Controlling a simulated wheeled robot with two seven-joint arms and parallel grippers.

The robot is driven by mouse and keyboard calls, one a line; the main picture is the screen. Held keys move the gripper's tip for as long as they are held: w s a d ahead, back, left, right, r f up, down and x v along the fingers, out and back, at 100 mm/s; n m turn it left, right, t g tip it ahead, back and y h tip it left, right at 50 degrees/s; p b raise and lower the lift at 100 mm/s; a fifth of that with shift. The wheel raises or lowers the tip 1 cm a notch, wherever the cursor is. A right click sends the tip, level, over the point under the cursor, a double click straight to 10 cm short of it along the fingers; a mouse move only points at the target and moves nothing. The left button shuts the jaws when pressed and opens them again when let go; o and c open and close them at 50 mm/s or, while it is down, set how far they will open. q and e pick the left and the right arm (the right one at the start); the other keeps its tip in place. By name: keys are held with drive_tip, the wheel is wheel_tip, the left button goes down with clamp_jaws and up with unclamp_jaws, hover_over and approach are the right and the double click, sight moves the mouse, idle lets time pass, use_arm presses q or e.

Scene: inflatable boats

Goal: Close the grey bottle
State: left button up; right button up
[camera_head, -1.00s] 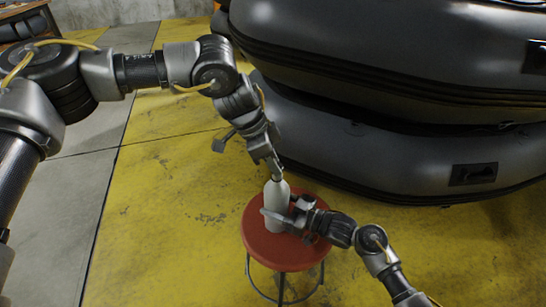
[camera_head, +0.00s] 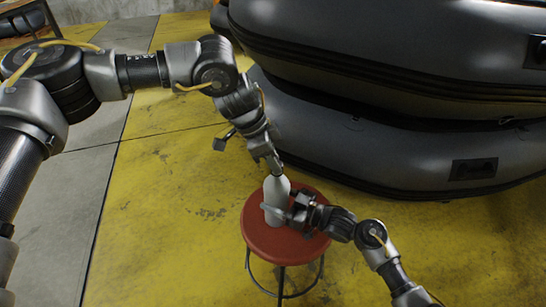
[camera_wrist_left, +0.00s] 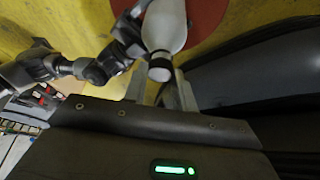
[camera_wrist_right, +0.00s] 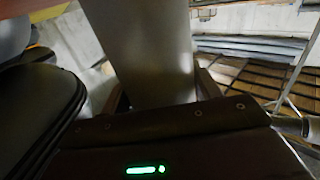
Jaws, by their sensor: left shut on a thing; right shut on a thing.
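The grey bottle (camera_head: 277,190) stands upright on a round red stool (camera_head: 258,238). My right gripper (camera_head: 280,211) is shut on the bottle's body from the right; the body (camera_wrist_right: 145,45) fills the space between its fingers in the right wrist view. My left gripper (camera_head: 277,170) comes down from above and is shut at the bottle's top. In the left wrist view a black cap (camera_wrist_left: 160,72) shows at the neck of the bottle (camera_wrist_left: 165,25), between the left fingers (camera_wrist_left: 161,92). Whether the cap is fully seated cannot be told.
Large dark inflatable boats (camera_head: 390,150) are stacked behind and right of the stool. The yellow floor (camera_head: 165,230) left of the stool is clear. Grey floor (camera_head: 50,220) lies farther left.

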use_arm(q)
drive_tip(key=shift+f, duration=0.3)
use_arm(e)
clamp_jaws()
use_arm(q)
drive_tip(key=m, duration=0.2)
drive_tip(key=m+g, duration=0.2)
drive_tip(key=m, duration=0.1)
drive_tip(key=shift+w+m, duration=0.3)
drive_tip(key=shift+w, duration=0.05)
drive_tip(key=m+g, duration=0.1)
drive_tip(key=m, duration=0.1)
drive_tip(key=m+g+y, duration=0.1)
drive_tip(key=m, duration=0.2)
drive_tip(key=shift+w+d+f+y, duration=0.1)
drive_tip(key=shift+d+y, duration=0.1)
drive_tip(key=shift+y, duration=0.1)
drive_tip(key=m, duration=0.2)
drive_tip(key=m+g+y, duration=0.1)
drive_tip(key=m, duration=0.1)
drive_tip(key=shift+d+m, duration=0.2)
drive_tip(key=shift+m, duration=0.1)
drive_tip(key=shift+w+m+y, duration=0.1)
drive_tip(key=shift+m+y, duration=0.2)
drive_tip(key=shift+m, duration=0.2)
drive_tip(key=o, duration=0.9)
drive_tip(key=shift+o, duration=0.2)
